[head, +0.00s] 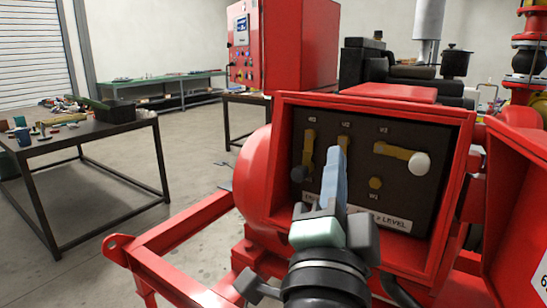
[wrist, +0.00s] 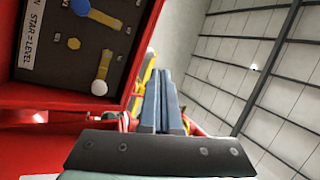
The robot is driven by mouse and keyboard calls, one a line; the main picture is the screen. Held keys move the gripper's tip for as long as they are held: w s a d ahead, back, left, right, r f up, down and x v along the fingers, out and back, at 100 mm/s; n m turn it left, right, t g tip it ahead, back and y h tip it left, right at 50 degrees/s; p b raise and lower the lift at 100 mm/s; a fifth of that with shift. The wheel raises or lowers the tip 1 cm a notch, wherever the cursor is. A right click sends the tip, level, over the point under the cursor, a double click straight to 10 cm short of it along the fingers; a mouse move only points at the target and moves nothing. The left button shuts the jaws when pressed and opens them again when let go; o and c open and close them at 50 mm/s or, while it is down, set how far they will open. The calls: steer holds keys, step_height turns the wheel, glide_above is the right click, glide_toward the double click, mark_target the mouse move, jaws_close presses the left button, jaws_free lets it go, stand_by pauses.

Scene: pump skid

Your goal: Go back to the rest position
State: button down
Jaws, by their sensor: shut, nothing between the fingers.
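My gripper (head: 336,165) is in front of an open red box (head: 372,94) on the pump skid, with its fingers pointing up and hiding part of the panel. In the wrist view the two fingers of my gripper (wrist: 163,88) lie together with nothing between them. The dark panel (head: 351,165) holds several yellow levers. A lever with a dark knob (head: 299,173) hangs down at the left, and a lever with a white knob (head: 418,165) lies sideways at the right. In the wrist view the panel (wrist: 58,48) is at upper left.
The red box door (head: 520,205) stands open at the right. A red skid rail (head: 165,250) runs at lower left. A dark table (head: 85,133) with tools stands at left, with clear floor between. A red control cabinet (head: 285,45) rises behind.

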steer(key=s+a+r+n+t+y, duration=0.3)
steer(key=s+a+r+n, duration=0.15)
steer(key=r+n, duration=0.25)
steer(key=s+a+r+n+t+y, duration=0.25)
steer(key=s+r+n, duration=0.25)
steer(key=r+n, duration=0.3)
step_height(320, 180, up, 22)
steer(key=s+n+p, duration=0.1)
steer(key=p, duration=2)
steer(key=shift+a+p, duration=0.3)
steer(key=shift+a, duration=0.15)
steer(key=shift+t, duration=0.25)
